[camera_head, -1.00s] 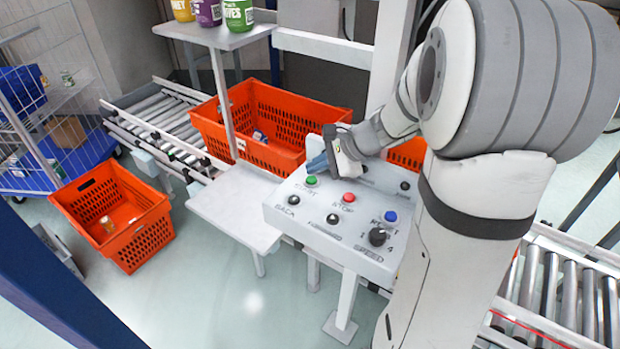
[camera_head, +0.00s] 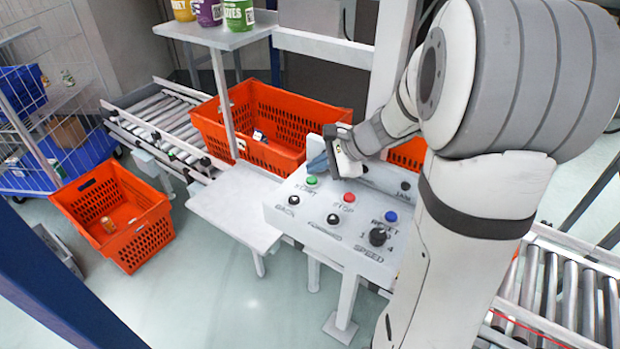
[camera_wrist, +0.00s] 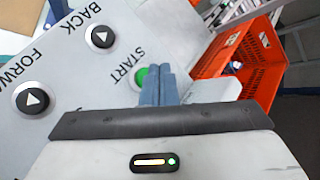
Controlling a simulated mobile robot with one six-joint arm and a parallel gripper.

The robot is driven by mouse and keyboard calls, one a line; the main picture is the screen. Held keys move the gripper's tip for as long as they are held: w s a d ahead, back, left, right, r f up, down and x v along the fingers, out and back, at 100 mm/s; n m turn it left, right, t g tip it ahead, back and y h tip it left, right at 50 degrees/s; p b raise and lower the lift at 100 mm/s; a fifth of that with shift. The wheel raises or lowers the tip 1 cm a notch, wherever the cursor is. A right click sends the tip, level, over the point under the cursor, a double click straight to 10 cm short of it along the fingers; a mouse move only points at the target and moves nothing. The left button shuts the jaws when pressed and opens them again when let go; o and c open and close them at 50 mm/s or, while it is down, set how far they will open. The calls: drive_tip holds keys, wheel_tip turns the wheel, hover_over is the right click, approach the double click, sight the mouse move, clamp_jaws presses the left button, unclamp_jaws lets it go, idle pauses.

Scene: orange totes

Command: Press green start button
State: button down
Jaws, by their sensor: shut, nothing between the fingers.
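The green start button (camera_head: 311,180) is on the top left part of the white control panel (camera_head: 285,212), above its START label. My gripper (camera_head: 318,162) is just behind and above the button, with its blue-grey fingers together and nothing between them. In the wrist view the closed fingertips (camera_wrist: 158,72) overlap the right side of the green button (camera_wrist: 141,77). I cannot tell whether the tips touch it.
The panel also has a red stop button (camera_head: 349,197), a blue reset button (camera_head: 391,216) and a black speed knob (camera_head: 377,236). An orange tote (camera_head: 290,115) on the conveyor stands behind the panel. A white shelf (camera_head: 235,215) is at its left.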

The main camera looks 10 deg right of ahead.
drive_tip(key=shift+f, duration=0.1)
drive_tip(key=shift+f+b, duration=0.35)
drive_tip(key=shift+b, duration=0.1)
